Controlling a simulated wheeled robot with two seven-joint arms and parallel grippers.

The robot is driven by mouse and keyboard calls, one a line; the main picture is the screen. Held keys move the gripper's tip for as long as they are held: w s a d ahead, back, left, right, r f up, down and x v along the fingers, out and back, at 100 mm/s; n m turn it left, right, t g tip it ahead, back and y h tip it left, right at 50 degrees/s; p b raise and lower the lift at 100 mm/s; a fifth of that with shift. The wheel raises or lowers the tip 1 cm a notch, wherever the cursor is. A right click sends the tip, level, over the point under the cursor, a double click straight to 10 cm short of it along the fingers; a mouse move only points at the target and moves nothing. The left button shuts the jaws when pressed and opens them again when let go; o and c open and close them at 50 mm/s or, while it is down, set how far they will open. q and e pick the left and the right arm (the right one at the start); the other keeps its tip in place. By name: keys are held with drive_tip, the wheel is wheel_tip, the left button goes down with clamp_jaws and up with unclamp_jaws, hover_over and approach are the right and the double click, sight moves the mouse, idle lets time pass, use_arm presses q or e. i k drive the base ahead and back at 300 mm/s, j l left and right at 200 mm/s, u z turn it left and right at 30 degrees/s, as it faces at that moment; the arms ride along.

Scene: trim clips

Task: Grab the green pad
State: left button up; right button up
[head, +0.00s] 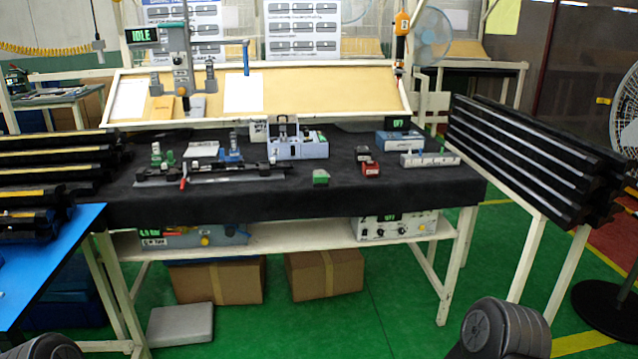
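A small green pad (320,177) lies on the black-covered workbench (420,187), near its front edge and right of the middle. Neither of my grippers is in view; only dark rounded parts of my own arms show at the bottom left and bottom right corners.
A red block (371,169) sits right of the pad. Behind stands a pale blue-grey fixture (297,147). A long rail fixture (215,177) lies to the left, a grey strip (430,159) to the right. Racks of black trim (530,155) flank the bench.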

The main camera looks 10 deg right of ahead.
sight(319, 181)
drive_tip(key=i+z, duration=0.2)
drive_tip(key=z, duration=0.7)
drive_tip(key=i+j+z, duration=0.35)
drive_tip(key=j, duration=0.2)
drive_tip(key=i+j+z, duration=0.4)
drive_tip(key=j, duration=0.25)
drive_tip(key=j+z, duration=0.15)
drive_tip(key=j, duration=0.15)
drive_tip(key=i+j, duration=0.1)
drive_tip(key=j, duration=0.2)
drive_tip(key=i+j, duration=0.15)
drive_tip(key=j, duration=0.2)
drive_tip(key=i+j, duration=0.1)
drive_tip(key=j, duration=0.2)
drive_tip(key=i+j, duration=0.1)
drive_tip(key=j, duration=0.2)
